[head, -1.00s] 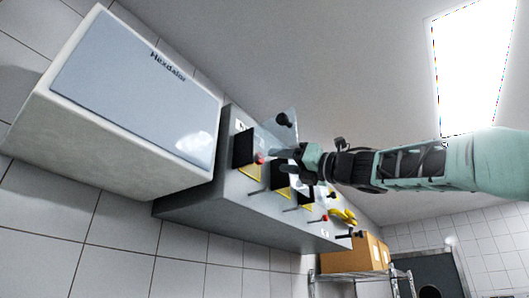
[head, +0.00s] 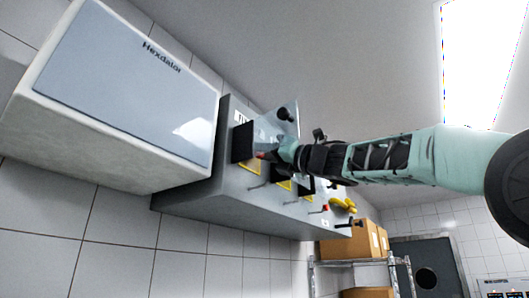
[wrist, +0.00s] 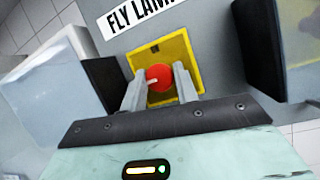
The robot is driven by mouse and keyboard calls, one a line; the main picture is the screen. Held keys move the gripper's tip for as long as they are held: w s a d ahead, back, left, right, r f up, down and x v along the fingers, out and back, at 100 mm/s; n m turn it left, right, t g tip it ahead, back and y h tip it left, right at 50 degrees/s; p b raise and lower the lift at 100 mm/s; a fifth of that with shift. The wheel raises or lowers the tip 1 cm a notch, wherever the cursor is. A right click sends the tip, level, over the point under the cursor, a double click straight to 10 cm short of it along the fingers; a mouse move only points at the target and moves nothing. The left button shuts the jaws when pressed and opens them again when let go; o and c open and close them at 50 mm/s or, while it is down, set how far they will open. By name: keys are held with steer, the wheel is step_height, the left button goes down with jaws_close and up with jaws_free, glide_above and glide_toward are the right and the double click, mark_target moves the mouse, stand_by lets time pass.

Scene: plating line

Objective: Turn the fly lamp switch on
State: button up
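The fly lamp switch is a round red knob (wrist: 159,78) with a pale pointer mark, on a yellow plate (wrist: 176,48) under a cut-off "FLY LAM" label (wrist: 138,22). The mark points left in the wrist view. My gripper (wrist: 158,85) has one finger on each side of the knob, with slim gaps that look open; firm contact cannot be made out. In the head view my gripper (head: 284,152) is at the grey panel, and the red knob (head: 262,155) shows just past its fingertips.
Dark guards (wrist: 263,45) flank the switch in the wrist view. The grey control box (head: 200,199) carries other levers and a red-tipped one (head: 324,208). A large "Hexdalor" unit (head: 120,90) stands left. Cardboard boxes (head: 352,243) sit on a rack at lower right.

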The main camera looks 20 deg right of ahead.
steer(key=shift+m+t+h, duration=0.4)
steer(key=shift+m+h, duration=0.05)
steer(key=shift+m, duration=0.7)
steer(key=shift+m+t+h, duration=0.4)
steer(key=shift+m+h, duration=0.05)
steer(key=shift+m, duration=0.7)
steer(key=o, duration=1)
steer(key=shift+s, duration=0.1)
steer(key=shift+s+d+f+b, duration=0.15)
steer(key=shift+s+f+b, duration=0.05)
steer(key=shift+b, duration=0.25)
steer(key=b+v, duration=0.8)
steer(key=v, duration=0.8)
steer(key=shift+s+d, duration=0.2)
steer(key=shift+s, duration=0.1)
steer(key=shift+c, duration=0.2)
